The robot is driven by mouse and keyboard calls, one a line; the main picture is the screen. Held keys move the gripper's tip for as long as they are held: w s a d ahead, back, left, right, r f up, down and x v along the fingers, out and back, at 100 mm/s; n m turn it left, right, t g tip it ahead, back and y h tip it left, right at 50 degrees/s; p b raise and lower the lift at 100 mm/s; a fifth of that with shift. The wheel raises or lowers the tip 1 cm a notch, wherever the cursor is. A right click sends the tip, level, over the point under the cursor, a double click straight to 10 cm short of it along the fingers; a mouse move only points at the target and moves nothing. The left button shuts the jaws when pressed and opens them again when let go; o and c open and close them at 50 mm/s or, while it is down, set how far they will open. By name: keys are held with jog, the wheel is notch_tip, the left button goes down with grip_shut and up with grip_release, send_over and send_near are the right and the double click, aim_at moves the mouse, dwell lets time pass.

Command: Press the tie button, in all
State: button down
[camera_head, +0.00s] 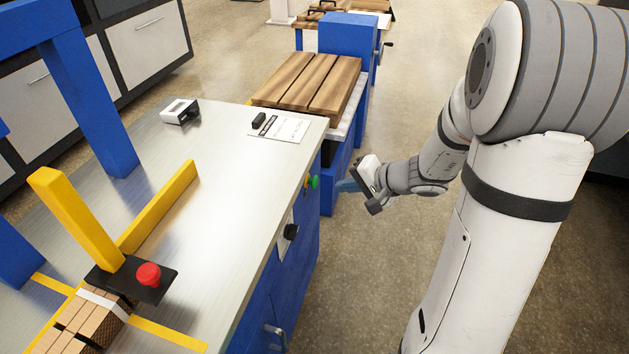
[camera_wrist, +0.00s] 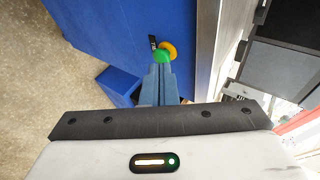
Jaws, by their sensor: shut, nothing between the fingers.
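A green button (camera_head: 313,181) sits on the blue side of the metal-topped bench, near its far end. In the wrist view the green button (camera_wrist: 162,57) has a yellow ring behind it, and a small black piece is beside it. No readable label shows which control is the tie button. My gripper (camera_head: 347,186) is shut and empty, to the right of the bench side and level with the button. A small gap shows between fingertips and button in the head view. In the wrist view my fingertips (camera_wrist: 160,70) overlap the button's lower edge; contact cannot be told there.
A black knob (camera_head: 291,231) is on the bench side, nearer than the green button. A wooden-topped table (camera_head: 308,80) stands beyond. Floor right of the bench is clear.

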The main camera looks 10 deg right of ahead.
aim_at(314, 182)
jog(key=w+d+f+m+t+h+b, duration=0.1)
jog(key=w+d+f+m+t+b, duration=0.1)
jog(key=d+f, duration=0.4)
jog(key=shift+w+f+m+t, duration=0.45)
jog(key=shift+w+f, duration=0.35)
jog(key=shift+w, duration=0.45)
jog(key=w+a+b, duration=0.1)
jog(key=w+a, duration=0.2)
jog(key=a, duration=0.5)
jog(key=shift+w, duration=0.15)
jog(key=shift+w+a+f+b, duration=0.15)
jog(key=shift+a+b, duration=0.2)
jog(key=shift+b, duration=0.4)
dwell(0.4)
